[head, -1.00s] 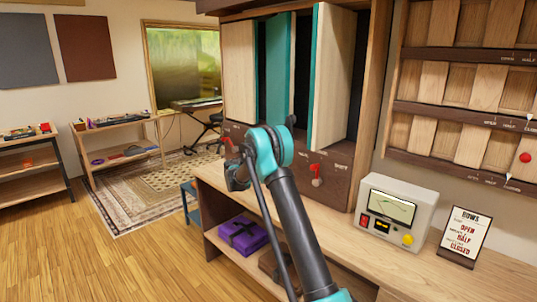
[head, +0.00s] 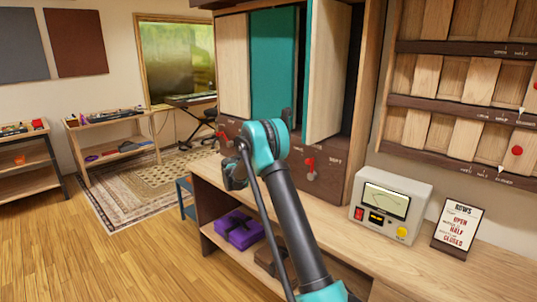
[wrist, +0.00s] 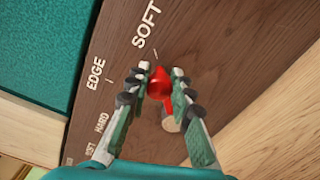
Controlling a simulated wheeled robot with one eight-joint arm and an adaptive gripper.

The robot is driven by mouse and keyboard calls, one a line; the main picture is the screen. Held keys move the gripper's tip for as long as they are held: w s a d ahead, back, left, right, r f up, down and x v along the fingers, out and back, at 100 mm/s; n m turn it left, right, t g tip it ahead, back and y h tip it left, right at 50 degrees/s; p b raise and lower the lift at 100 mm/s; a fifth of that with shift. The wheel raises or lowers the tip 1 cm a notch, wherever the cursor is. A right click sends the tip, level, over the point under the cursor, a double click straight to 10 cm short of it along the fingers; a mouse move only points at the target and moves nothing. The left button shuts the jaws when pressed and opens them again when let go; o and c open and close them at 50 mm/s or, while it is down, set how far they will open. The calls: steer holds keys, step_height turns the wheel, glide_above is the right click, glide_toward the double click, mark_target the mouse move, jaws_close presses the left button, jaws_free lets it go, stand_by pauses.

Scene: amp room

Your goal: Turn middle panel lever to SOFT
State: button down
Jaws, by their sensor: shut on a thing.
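In the wrist view, my gripper (wrist: 160,77) is shut on the red knob of the middle panel lever (wrist: 160,88), with a finger on each side. The lever's pale pivot (wrist: 170,124) shows below the knob. The lever points close to the tick (wrist: 156,53) under the SOFT label (wrist: 147,24). The EDGE label (wrist: 95,73) and HARD label (wrist: 101,122) lie to the left. In the head view, the teal middle panel (head: 273,65) shows its face broadly. The middle lever and my fingertips are hidden behind my arm there.
The left lever (head: 224,138) and right lever (head: 310,168) flank my arm on the dark wood strip. A pale wood panel (head: 232,70) stands left and another (head: 325,75) right. A meter box (head: 391,205) and a sign (head: 458,229) stand on the counter.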

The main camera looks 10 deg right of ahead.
steer(key=c, duration=1.3)
jaws_free()
steer(key=v, duration=1.2)
steer(key=s+d+f+m+g+y, duration=0.15)
steer(key=s+d, duration=0.25)
steer(key=s, duration=0.4)
steer(key=s+d+f+m+g+y, duration=0.1)
steer(key=s+d+m+g+y, duration=0.2)
steer(key=s, duration=0.5)
steer(key=s+d+f+m+g+y, duration=0.1)
steer(key=s+d+y, duration=0.1)
steer(key=s+d, duration=0.45)
steer(key=s+a+f+m+y, duration=0.1)
steer(key=s+a+f+y, duration=0.1)
steer(key=s, duration=0.8)
steer(key=s+a+f+m+y, duration=0.2)
steer(key=s+f+y, duration=0.1)
steer(key=s, duration=0.7)
steer(key=s+a+f+m+y, duration=0.2)
steer(key=s+a+f+y, duration=0.1)
steer(key=s, duration=0.7)
steer(key=shift+f+g, duration=0.45)
steer(key=shift+f, duration=0.3)
